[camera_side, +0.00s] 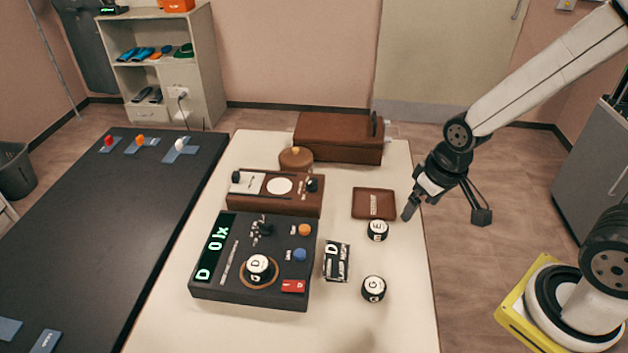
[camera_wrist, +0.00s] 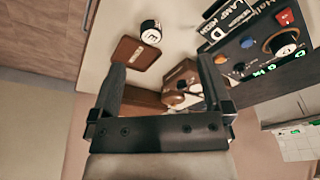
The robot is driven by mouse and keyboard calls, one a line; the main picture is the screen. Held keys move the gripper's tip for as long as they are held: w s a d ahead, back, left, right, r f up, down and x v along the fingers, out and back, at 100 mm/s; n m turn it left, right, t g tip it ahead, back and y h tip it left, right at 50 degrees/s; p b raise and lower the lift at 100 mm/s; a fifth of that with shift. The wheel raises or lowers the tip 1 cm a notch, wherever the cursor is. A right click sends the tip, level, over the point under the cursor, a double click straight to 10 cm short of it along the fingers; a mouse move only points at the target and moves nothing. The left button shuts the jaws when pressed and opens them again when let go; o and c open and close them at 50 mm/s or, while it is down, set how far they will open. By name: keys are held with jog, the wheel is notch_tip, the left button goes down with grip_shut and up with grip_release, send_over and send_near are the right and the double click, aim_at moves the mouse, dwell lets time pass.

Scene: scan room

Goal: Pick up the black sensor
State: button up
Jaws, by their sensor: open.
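Three round black pucks with white lettered tops look like sensors; I cannot tell which one the task names. The E puck (camera_side: 377,230) stands on the pale table just in front of the brown tray, and it shows at the top of the wrist view (camera_wrist: 150,32). The G puck (camera_side: 373,289) stands nearer the table's front. The D puck (camera_side: 258,268) sits on the dark console, inside a brown ring, and shows at the right of the wrist view (camera_wrist: 284,43). My gripper (camera_side: 445,212) is open and empty, above the table's right edge, right of the E puck.
A black lettered box (camera_side: 336,261) stands between the console (camera_side: 200,292) and the G puck. A brown panel device (camera_side: 280,205) and a large brown case (camera_side: 338,138) stand behind. The table's front right is clear.

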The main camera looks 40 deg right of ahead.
jog(key=s+a+f+m+g+y, duration=0.1)
jog(key=a+f+m+g+y, duration=0.2)
jog(key=a+m, duration=0.3)
jog(key=m+t+y, duration=0.7)
jog(key=m+y, duration=0.1)
jog(key=m, duration=0.9)
send_near(260, 263)
jog(key=shift+s+a+f, duration=0.25)
jog(key=shift+s+a, duration=0.4)
jog(key=shift+a, duration=0.35)
jog(key=shift+w+d+f+m+t, duration=0.15)
jog(key=shift+w+f+m+t, duration=0.15)
jog(key=shift+w+m+t, duration=0.35)
jog(key=shift+x, duration=3.9)
jog(key=shift+d+f, duration=0.1)
